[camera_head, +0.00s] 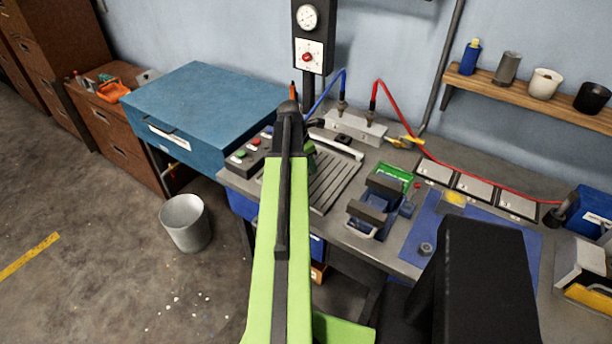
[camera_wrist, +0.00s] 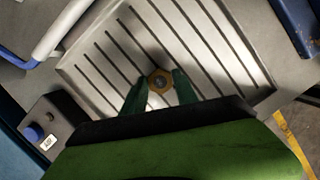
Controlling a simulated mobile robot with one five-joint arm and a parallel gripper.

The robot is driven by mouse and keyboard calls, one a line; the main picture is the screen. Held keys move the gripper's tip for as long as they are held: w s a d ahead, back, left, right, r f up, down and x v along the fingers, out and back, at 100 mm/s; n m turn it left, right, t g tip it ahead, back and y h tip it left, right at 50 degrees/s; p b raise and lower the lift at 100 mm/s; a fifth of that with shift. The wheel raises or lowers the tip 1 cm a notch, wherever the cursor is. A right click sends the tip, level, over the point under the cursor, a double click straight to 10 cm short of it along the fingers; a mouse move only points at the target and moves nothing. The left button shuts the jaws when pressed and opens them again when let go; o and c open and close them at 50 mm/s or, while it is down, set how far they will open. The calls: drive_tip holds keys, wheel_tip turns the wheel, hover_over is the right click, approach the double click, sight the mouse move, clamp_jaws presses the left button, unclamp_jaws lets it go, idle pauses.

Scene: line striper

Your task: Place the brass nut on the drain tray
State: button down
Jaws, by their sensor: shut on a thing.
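The brass nut (camera_wrist: 159,81) is a small gold-coloured hexagon between the fingertips of my gripper (camera_wrist: 158,92) in the wrist view. The gripper is shut on it. Behind the nut is the drain tray (camera_wrist: 85,62), a grey ribbed plate with dark slots. The nut is over the tray's slotted area; I cannot tell whether it touches the surface. In the head view the drain tray (camera_head: 335,185) lies on the bench, partly covered by my arm.
A control box with coloured buttons (camera_head: 247,154) stands left of the tray. A dark blue vise (camera_head: 375,205) and a green tray (camera_head: 394,173) are to its right. Blue and red (camera_head: 440,158) hoses run behind. A blue mat (camera_head: 440,240) lies at the right.

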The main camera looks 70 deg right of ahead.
drive_tip(key=shift+f, duration=0.5)
drive_tip(key=c, duration=0.9)
unclamp_jaws()
drive_tip(key=shift+c, duration=0.2)
drive_tip(key=p+v, duration=1.2)
